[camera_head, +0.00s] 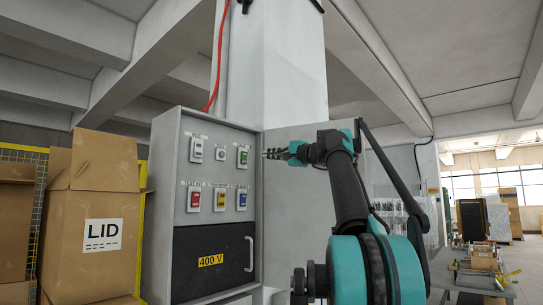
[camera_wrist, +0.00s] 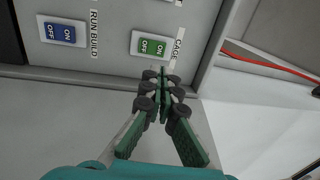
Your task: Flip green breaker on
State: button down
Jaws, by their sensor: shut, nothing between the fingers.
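The green breaker (camera_head: 243,156) is at the upper right of the grey panel in the head view. In the wrist view the green breaker (camera_wrist: 152,45) shows a green face in a white frame with ON and OFF printed on it, beside a CAGE label. I cannot tell which way it is set. My gripper (camera_head: 270,153) is shut and empty, just right of the green breaker in the head view. In the wrist view my gripper's fingertips (camera_wrist: 163,76) are together just below the breaker's lower edge. I cannot tell whether they touch it.
The blue breaker (camera_wrist: 61,32), labelled RUN BUILD, is left of the green one in the wrist view. White (camera_head: 196,149), red (camera_head: 193,199) and yellow (camera_head: 219,199) breakers share the panel. A black 400 V door (camera_head: 212,262) is below. Cardboard boxes (camera_head: 95,215) stand left.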

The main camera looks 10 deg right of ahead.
aim_at(245, 154)
jog(key=x, duration=1)
jog(key=shift+w, duration=0.1)
jog(key=shift+w+a+r, duration=0.2)
jog(key=shift+w+a, duration=0.05)
jog(key=shift+w, duration=0.05)
jog(key=shift+s+d, duration=0.15)
jog(key=shift+s, duration=0.1)
jog(key=s+d+r, duration=0.1)
jog(key=s+d, duration=0.7)
jog(key=s, duration=0.2)
jog(key=shift+s+r, duration=0.35)
jog(key=shift+s, duration=0.05)
